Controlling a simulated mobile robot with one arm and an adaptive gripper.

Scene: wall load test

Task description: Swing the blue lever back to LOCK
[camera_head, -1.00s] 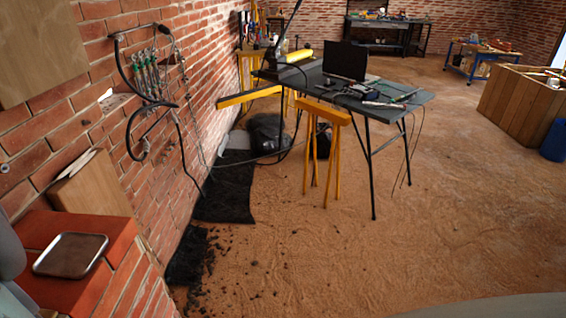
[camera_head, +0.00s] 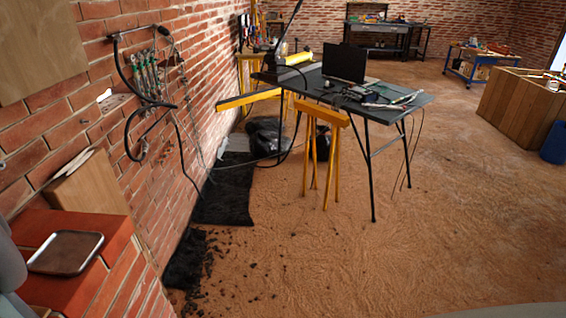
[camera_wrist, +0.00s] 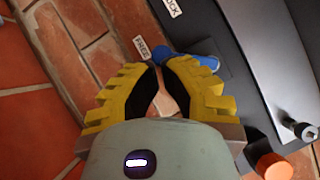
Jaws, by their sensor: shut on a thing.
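The blue lever (camera_wrist: 195,50) shows in the wrist view on a dark grey housing (camera_wrist: 235,25). Its blue end lies at the tips of my gripper (camera_wrist: 162,66), which has yellow fingers with black pads. The gripper is shut on that end, and the fingers partly hide it. A white FREE label (camera_wrist: 142,46) sits just left of the lever's end. A white label reading LOCK (camera_wrist: 172,8), partly cut off, is at the top edge. The lever points toward the FREE side. The head view shows neither the lever nor my gripper.
An orange knob (camera_wrist: 273,167) and a black knob with a metal stem (camera_wrist: 303,130) sit at lower right in the wrist view. In the head view, a metal tray (camera_head: 66,252) lies on a brick ledge at left. A cluttered table (camera_head: 345,95) stands beyond; open floor lies right.

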